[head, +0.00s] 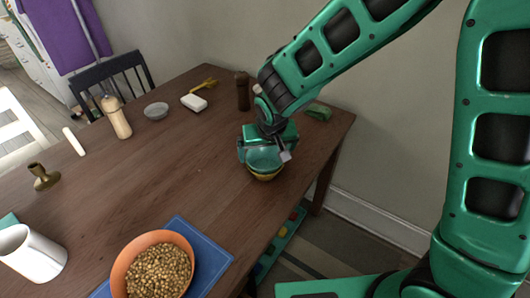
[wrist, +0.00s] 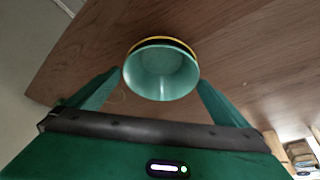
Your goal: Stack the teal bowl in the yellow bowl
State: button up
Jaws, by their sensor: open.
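The teal bowl (head: 263,158) sits inside the yellow bowl (head: 265,176) near the right edge of the wooden table. Only a thin part of the yellow bowl shows below the teal one. In the wrist view the teal bowl (wrist: 162,76) faces me, with the yellow bowl's rim (wrist: 160,40) along its far side. My gripper (head: 266,152) is at the bowls. In the wrist view its fingers (wrist: 160,85) are spread on both sides of the teal bowl. Whether either finger touches the bowl is hard to tell.
An orange bowl of round tan pieces (head: 116,275) stands on a blue mat (head: 212,262) at the front. A white mug (head: 35,256), brass candlestick (head: 42,177), bottle (head: 116,118), grey bowl (head: 156,111) and dark brown cylinder (head: 242,91) stand around. The table's middle (head: 165,170) is clear.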

jog(key=v, duration=1.2)
jog(key=shift+r, duration=0.25)
jog(key=s+d+r+m+g+h, duration=0.1)
jog(key=s+d+m, duration=0.15)
jog(key=d, duration=0.95)
jog(key=s+d+r+m+g+h, duration=0.1)
jog(key=s+d+m, duration=0.15)
jog(key=d, duration=1.05)
jog(key=s+d+m+g, duration=0.1)
jog(key=s+d, duration=0.4)
jog(key=s, duration=0.4)
jog(key=s+d+m+g+y, duration=0.1)
jog(key=s+d+m, duration=0.1)
jog(key=s+d, duration=0.4)
jog(key=s, duration=0.3)
jog(key=shift+d+f+y, duration=0.3)
